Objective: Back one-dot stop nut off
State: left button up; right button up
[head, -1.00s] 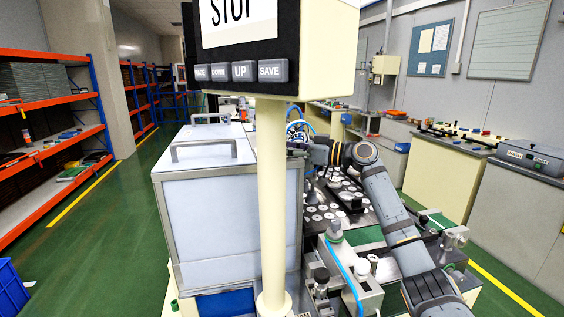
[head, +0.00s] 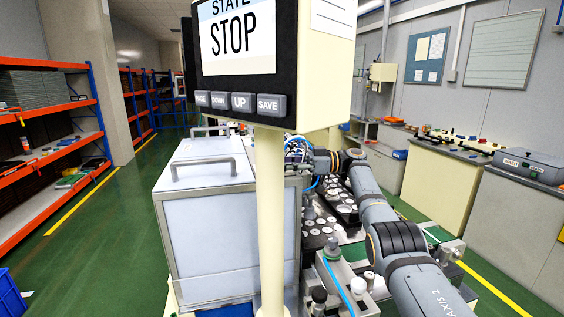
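I cannot make out a one-dot stop nut or its dot mark in the head view. A grey jointed arm (head: 372,205) comes in from the lower right and reaches toward the middle. It carries an "AXIS 2" label, and I cannot tell whether it is mine. Its far end, by some blue tubing (head: 298,146), is small and partly behind the cream post (head: 270,220). No gripper fingers can be made out. A metal fixture (head: 345,285) with a blue strip and knobs stands at the lower middle.
A control panel (head: 240,102) reading STOP hangs close in front on the post. A white cabinet (head: 215,225) with handles stands left of the post. A dark plate (head: 318,238) with several round pale parts lies behind the fixture. Green floor (head: 100,235) is open at left.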

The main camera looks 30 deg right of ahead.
jog(key=shift+f, duration=0.3)
jog(key=o, duration=0.9)
jog(key=shift+o, duration=1.3)
jog(key=shift+a, duration=0.1)
jog(key=shift+r, duration=0.1)
